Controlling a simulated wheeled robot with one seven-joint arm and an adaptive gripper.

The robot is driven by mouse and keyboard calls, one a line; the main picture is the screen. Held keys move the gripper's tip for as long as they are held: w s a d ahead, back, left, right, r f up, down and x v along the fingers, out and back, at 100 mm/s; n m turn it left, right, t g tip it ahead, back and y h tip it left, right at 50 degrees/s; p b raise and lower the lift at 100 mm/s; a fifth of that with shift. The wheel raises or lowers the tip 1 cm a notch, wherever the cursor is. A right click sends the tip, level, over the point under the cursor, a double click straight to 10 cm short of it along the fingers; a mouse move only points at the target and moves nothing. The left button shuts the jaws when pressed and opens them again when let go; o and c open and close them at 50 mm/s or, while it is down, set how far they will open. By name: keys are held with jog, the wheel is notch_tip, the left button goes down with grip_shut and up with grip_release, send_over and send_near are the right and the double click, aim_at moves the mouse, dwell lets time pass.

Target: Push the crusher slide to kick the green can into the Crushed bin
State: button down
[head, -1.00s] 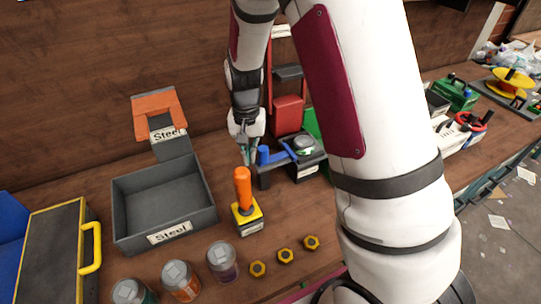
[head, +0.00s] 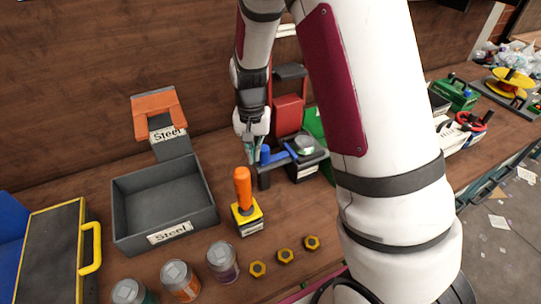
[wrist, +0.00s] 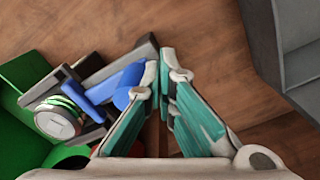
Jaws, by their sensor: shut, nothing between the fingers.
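The crusher (head: 289,113) has a red block over a dark base. Its blue slide (head: 286,154) has an upright knob (head: 265,154) at the left end; the slide also shows in the wrist view (wrist: 117,82). The squat can (head: 304,143) sits on the base at the slide's right; its silver lid and green side show in the wrist view (wrist: 56,124). A green bin (head: 315,122), mostly hidden by my arm, stands behind; it also shows in the wrist view (wrist: 20,125). My gripper (head: 251,160) is shut and empty, close beside the knob; I cannot tell if they touch.
A grey Steel bin (head: 165,195) is left of my gripper. A yellow box with an orange stick (head: 243,188) stands in front of the crusher. Several cans and yellow nuts (head: 285,255) line the front. My arm hides much of the bench's right side.

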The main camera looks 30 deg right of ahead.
aim_at(280, 155)
jog(key=shift+d+b, duration=0.35)
jog(key=shift+d, duration=3.7)
jog(key=shift+a+p, duration=0.8)
jog(key=shift+a, duration=4.2)
notch_tip(280, 155, up, 8)
jog(key=p, duration=0.3)
jog(key=s+r+n+t, duration=0.1)
jog(key=s+r+n, duration=0.1)
jog(key=s+r, duration=0.55)
jog(key=s+r+n+t, duration=0.15)
jog(key=s+r, duration=0.25)
jog(key=r, duration=0.6)
jog(key=s+r+n+t, duration=0.2)
jog(key=s+r+t, duration=0.1)
jog(key=s, duration=1.2)
jog(key=shift+d+r, duration=0.35)
jog(key=shift+r, duration=0.25)
